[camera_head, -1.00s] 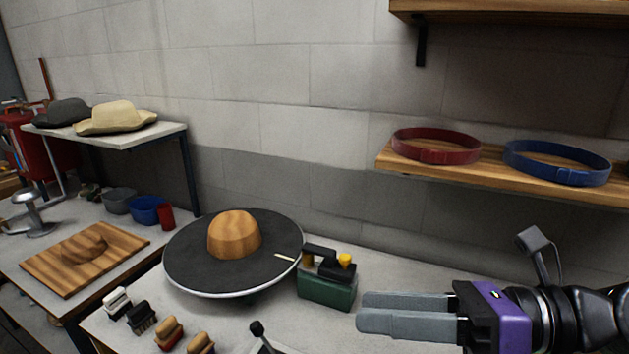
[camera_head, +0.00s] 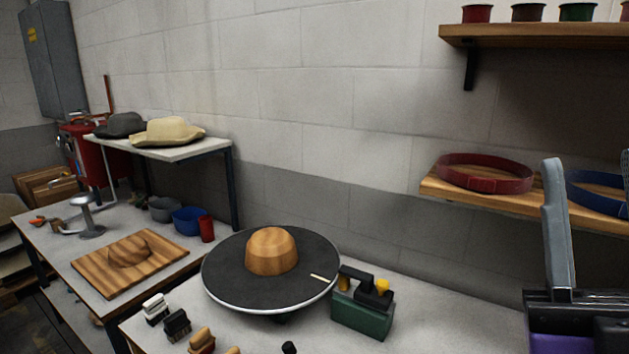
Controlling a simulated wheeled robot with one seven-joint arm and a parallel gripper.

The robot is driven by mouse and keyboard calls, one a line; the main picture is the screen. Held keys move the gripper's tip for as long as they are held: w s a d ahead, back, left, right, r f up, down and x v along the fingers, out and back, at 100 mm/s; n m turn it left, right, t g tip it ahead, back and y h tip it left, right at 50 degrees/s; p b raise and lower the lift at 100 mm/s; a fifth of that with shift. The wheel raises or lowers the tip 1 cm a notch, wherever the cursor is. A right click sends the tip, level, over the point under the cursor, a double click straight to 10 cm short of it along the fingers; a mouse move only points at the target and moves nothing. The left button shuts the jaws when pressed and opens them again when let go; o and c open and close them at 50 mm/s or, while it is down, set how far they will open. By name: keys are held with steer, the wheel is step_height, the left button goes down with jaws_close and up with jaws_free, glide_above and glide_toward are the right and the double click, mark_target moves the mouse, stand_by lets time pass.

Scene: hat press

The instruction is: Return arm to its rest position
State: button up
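My gripper (camera_head: 591,170) is at the right edge, its fingers pointing up in front of the wall shelf. One grey finger stands in full view, and part of the other shows at the frame edge. They are apart with nothing between them, so the gripper looks open. Its purple and black body is cut off at the bottom right corner. The rest of my arm is out of view.
A hat press with a round black plate (camera_head: 225,275) and wooden block (camera_head: 271,251) stands on the bench beside a green box (camera_head: 362,315). A shelf (camera_head: 510,200) holds a red band (camera_head: 484,180) and a blue band (camera_head: 597,203) close behind my gripper. Brushes (camera_head: 177,323) lie in front.

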steer(key=s+d+f+m+g+h, duration=0.15)
steer(key=f+m+g+h, duration=0.25)
steer(key=f+m+h, duration=0.6)
steer(key=s+d+f+m+g+h, duration=0.15)
steer(key=f+m+g+h, duration=0.35)
steer(key=f, duration=0.9)
steer(key=s+a+f+n+g+y, duration=0.2)
steer(key=s+f+g+y, duration=0.1)
steer(key=s+f, duration=0.6)
steer(key=s+a+f+n+g+y, duration=0.1)
steer(key=s+f+y, duration=0.4)
steer(key=s+f, duration=0.5)
steer(key=s+a+g, duration=0.1)
steer(key=g, duration=0.1)
steer(key=shift+n+g+y, duration=0.3)
steer(key=shift+n, duration=0.1)
